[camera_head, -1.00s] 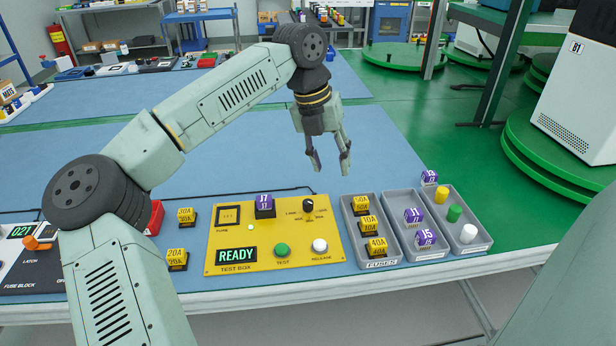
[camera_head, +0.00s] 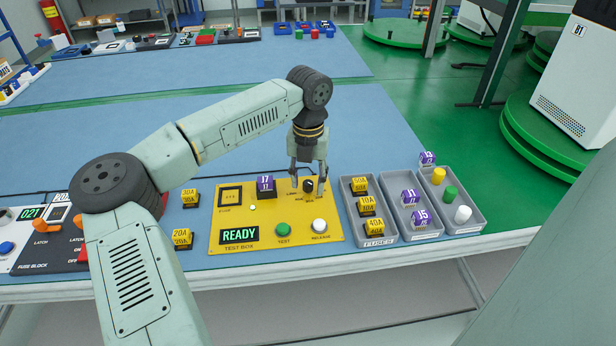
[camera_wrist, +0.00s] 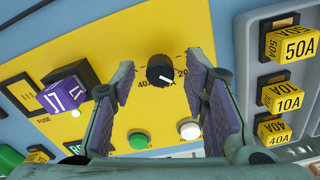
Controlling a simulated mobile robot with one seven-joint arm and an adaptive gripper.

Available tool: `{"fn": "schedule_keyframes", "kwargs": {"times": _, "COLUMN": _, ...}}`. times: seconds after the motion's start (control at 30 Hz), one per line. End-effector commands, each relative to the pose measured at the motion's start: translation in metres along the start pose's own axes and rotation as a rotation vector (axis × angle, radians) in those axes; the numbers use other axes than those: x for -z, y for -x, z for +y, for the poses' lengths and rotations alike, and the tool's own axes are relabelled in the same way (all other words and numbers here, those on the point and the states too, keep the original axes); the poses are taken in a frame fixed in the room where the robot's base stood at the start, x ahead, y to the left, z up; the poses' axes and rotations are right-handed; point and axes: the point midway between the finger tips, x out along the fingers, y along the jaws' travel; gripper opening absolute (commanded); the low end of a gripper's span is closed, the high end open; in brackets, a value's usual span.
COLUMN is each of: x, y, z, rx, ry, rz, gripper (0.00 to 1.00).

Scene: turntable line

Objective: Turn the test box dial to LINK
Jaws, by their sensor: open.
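The yellow test box (camera_head: 265,220) lies on the bench with a display reading READY. Its black dial (camera_head: 308,186) is at the upper right of the panel. In the wrist view the dial (camera_wrist: 160,72) shows a white pointer line toward its lower right, and labels 40A and 20 are readable beside it. My gripper (camera_head: 309,186) is open, its fingers pointing down around the dial in the head view. In the wrist view the two purple-padded fingers (camera_wrist: 163,95) stand left and right of the dial, apart from it. The LINK label is not clearly readable.
A purple J7 block (camera_head: 266,187) sits on the box left of the dial. The green TEST button (camera_head: 283,229) and white RELEASE button (camera_head: 319,226) are below. Grey trays (camera_head: 384,233) with fuses, purple blocks and coloured cylinders stand to the right.

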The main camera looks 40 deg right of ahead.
Motion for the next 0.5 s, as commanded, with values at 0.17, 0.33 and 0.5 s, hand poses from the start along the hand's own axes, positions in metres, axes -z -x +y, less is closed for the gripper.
{"fn": "schedule_keyframes", "kwargs": {"times": 0.17, "x": -0.0001, "y": -0.0009, "z": 0.0, "rx": 0.001, "ry": 0.0, "rz": 0.0, "gripper": 0.41}}
{"fn": "schedule_keyframes", "kwargs": {"times": 0.33, "x": -0.0001, "y": -0.0006, "z": 0.0, "rx": 0.001, "ry": 0.0, "rz": 0.0, "gripper": 0.35}}
{"fn": "schedule_keyframes", "kwargs": {"times": 0.5, "x": -0.0001, "y": -0.0004, "z": -0.0001, "rx": 0.001, "ry": 0.0, "rz": 0.0, "gripper": 0.23}}
